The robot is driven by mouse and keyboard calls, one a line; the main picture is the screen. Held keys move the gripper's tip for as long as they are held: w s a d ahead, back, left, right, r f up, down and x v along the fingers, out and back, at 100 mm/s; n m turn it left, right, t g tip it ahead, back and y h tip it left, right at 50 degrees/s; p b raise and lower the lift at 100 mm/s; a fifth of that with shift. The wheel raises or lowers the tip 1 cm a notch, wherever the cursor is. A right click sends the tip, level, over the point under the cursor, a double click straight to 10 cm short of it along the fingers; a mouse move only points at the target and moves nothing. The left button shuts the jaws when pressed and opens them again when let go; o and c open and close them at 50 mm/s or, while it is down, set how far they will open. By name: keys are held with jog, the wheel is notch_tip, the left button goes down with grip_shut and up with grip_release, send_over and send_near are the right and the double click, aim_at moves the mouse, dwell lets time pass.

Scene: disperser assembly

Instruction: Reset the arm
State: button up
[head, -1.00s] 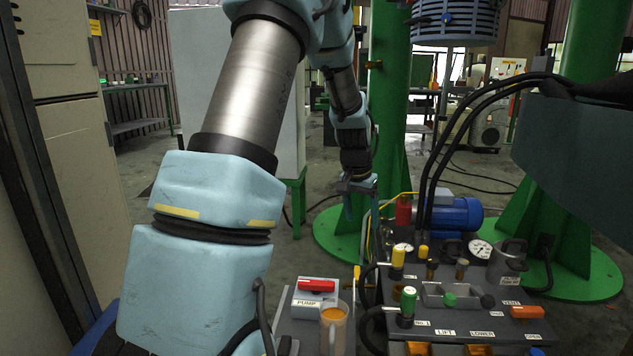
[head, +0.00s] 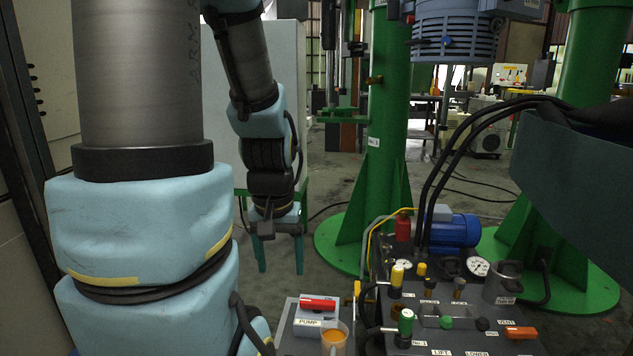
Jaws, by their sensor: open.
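My gripper (head: 281,270) hangs at the end of my light-blue arm, left of the middle of the head view. Its two blue fingers point down and stand apart, with nothing between them. It is in the air, behind and to the left of the control bench, and touches nothing that I can see. My thick upper arm fills the left side of the view.
A green column (head: 387,140) rises right of my gripper. A grey block (head: 570,160) juts in at right.

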notch_tip(320, 180, up, 23)
jog(key=p, duration=2.1)
jog(key=shift+f, duration=0.1)
jog(key=shift+c, duration=0.2)
